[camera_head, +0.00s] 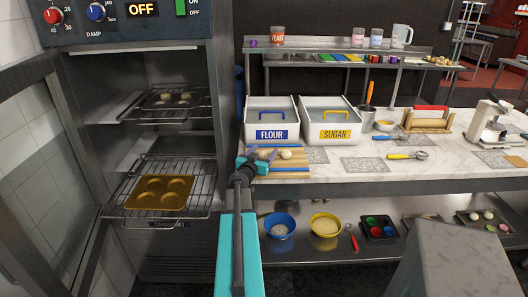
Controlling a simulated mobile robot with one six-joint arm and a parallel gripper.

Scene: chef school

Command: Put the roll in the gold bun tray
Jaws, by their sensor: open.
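The gold bun tray (160,192), with round hollows, sits on the pulled-out lower rack of the oven at the left. Its hollows look empty. A small pale roll (286,155) lies on a wooden board (292,165) on the worktop, in front of the flour bin. My arm partly hides the board's left edge.
An upper oven rack (140,112) holds a dark tray with pale pieces. The flour bin (271,117) and sugar bin (331,121) stand behind the board. The oven's right wall (228,85) separates rack and worktop. Bowls, including a yellow bowl (325,226), stand on the shelf below.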

